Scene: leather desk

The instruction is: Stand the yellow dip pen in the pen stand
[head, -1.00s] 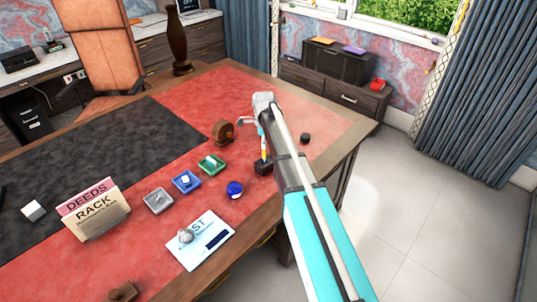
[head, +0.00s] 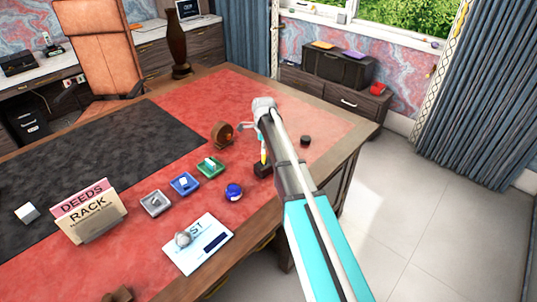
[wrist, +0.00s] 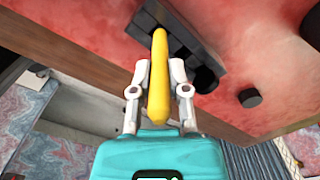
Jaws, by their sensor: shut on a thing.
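The yellow dip pen (wrist: 159,80) is between the two fingers of my gripper (wrist: 158,78), which is shut on it. In the head view the pen (head: 264,155) shows as a thin yellow piece beside my arm, just above the pen stand. The pen stand (head: 263,170) is a small dark block on the red desk top near its right edge. In the wrist view the dark stand (wrist: 150,22) lies behind the pen's far end. Whether the pen's tip is inside a hole of the stand cannot be told. My arm hides part of this area.
A blue ink pot (head: 233,191), a green tray (head: 210,166), a blue tray (head: 184,183) and a grey tray (head: 155,203) stand left of the stand. A brown round-sided object (head: 222,134) is behind. A small black cylinder (head: 305,140) is to the right.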

